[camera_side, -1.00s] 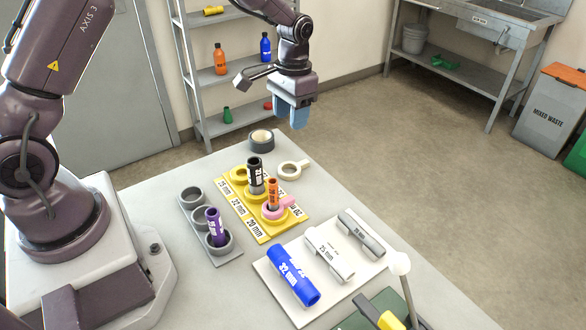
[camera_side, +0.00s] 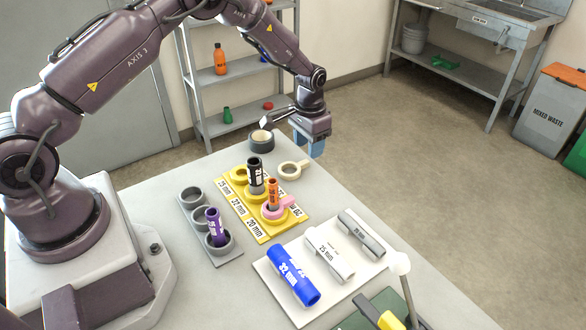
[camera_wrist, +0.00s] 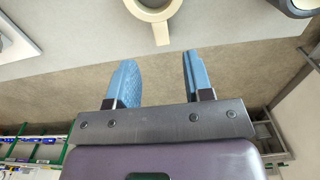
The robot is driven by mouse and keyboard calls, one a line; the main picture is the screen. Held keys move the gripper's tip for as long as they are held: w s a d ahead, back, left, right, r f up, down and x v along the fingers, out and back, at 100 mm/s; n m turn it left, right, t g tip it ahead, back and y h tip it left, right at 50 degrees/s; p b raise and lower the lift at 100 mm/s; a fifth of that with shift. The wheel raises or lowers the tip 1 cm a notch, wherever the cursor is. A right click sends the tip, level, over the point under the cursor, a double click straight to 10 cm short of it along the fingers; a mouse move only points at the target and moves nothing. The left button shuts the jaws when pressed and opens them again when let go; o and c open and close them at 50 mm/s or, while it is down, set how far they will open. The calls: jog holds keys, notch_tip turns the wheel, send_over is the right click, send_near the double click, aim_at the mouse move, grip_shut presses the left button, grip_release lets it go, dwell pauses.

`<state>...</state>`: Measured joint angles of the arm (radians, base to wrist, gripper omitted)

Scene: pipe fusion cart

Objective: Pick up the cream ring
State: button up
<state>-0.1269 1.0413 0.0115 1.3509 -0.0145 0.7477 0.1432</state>
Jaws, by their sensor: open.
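The cream ring (camera_side: 290,171) lies flat on the grey table, behind and right of the yellow tray, with its short tab pointing right and back. In the wrist view the cream ring (camera_wrist: 152,8) is at the top edge, partly cut off, its tab pointing down toward my fingers. My gripper (camera_side: 311,148) has blue fingers and is above and just behind the ring, near the table's back edge. In the wrist view my gripper (camera_wrist: 158,72) is open, with nothing between the fingers.
A dark grey tape roll (camera_side: 261,141) stands left of the ring. The yellow tray (camera_side: 232,205) holds upright black and orange pipes and a pink ring. A grey holder (camera_side: 222,255) carries a purple pipe. A white board (camera_side: 275,285) bears blue, white and grey pipes.

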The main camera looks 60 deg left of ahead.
aim_at(305, 161)
jog(key=f, duration=0.4)
jog(key=shift+s+a+f, duration=0.15)
jog(key=shift+s+f, duration=0.15)
jog(key=shift+s, duration=0.1)
jog(key=shift+c, duration=0.2)
grip_shut()
